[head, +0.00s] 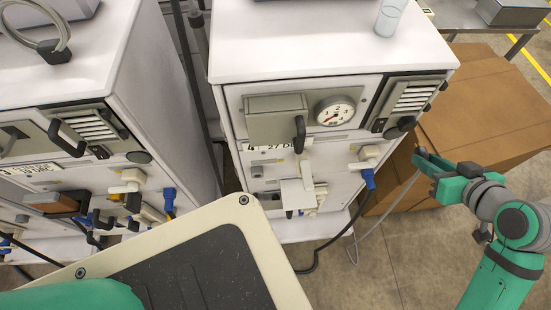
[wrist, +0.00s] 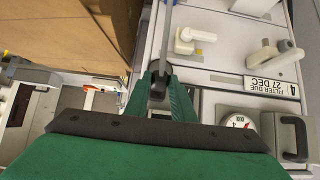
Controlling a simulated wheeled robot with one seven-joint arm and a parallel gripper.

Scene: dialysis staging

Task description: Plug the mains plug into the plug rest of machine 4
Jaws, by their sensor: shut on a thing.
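My gripper (head: 432,163) is out to the right of machine 4 (head: 226,110), level with its lower front panel and apart from it. In the wrist view the green fingers (wrist: 160,97) are shut on a small dark plug (wrist: 159,82), with a grey cable running up from it. In the head view the plug is mostly hidden by the fingers; its grey cable (head: 387,209) hangs down to the floor. I cannot tell for certain which front fitting is the plug rest.
Machine 4's front has a gauge (head: 335,112), a white tap with a blue connector (head: 368,178) and a projecting white piece (head: 293,195). A cardboard box (head: 490,105) stands behind my gripper. Another machine (head: 75,95) is at left, a cabled black plug (head: 54,52) on top.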

